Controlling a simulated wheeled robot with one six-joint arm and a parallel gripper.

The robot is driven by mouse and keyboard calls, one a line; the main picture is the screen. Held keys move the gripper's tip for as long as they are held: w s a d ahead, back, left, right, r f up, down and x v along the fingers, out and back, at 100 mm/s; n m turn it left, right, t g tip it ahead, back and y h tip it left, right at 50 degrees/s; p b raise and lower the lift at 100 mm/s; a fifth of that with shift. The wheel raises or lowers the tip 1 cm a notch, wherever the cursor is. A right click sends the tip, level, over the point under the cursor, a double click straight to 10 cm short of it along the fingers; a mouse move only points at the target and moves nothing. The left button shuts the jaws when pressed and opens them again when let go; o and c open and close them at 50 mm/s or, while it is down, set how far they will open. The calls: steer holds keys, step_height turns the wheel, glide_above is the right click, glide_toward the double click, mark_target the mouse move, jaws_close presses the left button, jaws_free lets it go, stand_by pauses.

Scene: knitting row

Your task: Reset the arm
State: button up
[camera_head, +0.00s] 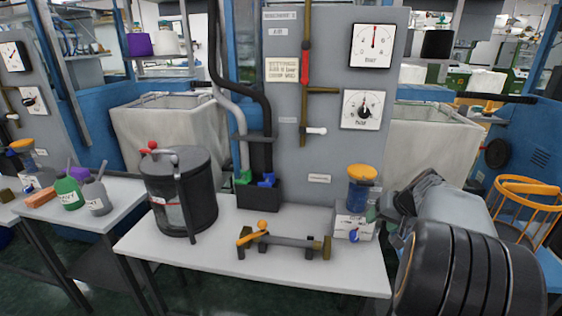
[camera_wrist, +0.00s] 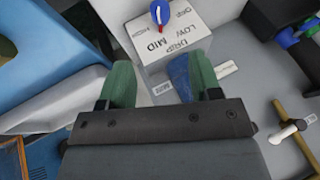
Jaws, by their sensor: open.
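My gripper (camera_wrist: 158,82) shows in the wrist view with two green fingers spread apart and nothing clearly held between them. A white box (camera_wrist: 185,35) marked DRIP, LOW and MID lies just beyond the fingertips. It carries a blue knob (camera_wrist: 160,12) with a red pointer, which points near MID. A blue surface (camera_wrist: 180,72) shows beside the right finger; I cannot tell whether it touches. In the head view my arm comes in from the right, and a green fingertip (camera_head: 371,214) is beside the white box (camera_head: 342,224), mostly hidden.
A blue jar with an orange lid (camera_head: 361,172) stands above the box. The white table (camera_head: 215,262) also holds a dark lidded pot (camera_head: 180,195), hose connectors in a black block (camera_head: 258,193) and a low bar fixture (camera_head: 285,241). The grey panel (camera_head: 330,155) stands behind. The table's front is clear.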

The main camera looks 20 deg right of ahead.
steer(key=s+a+r+n+g+p, duration=0.2)
steer(key=a+r+p, duration=0.9)
steer(key=a, duration=0.3)
steer(key=s+a+r+n+h+p, duration=0.1)
steer(key=s+a+r+n+p, duration=0.2)
steer(key=s+a+r+p, duration=0.5)
steer(key=s+a+p, duration=0.1)
steer(key=a+p, duration=0.3)
steer(key=shift+s+r+n+h, duration=0.15)
steer(key=shift+r+n+h, duration=0.05)
steer(key=shift+n+h, duration=0.2)
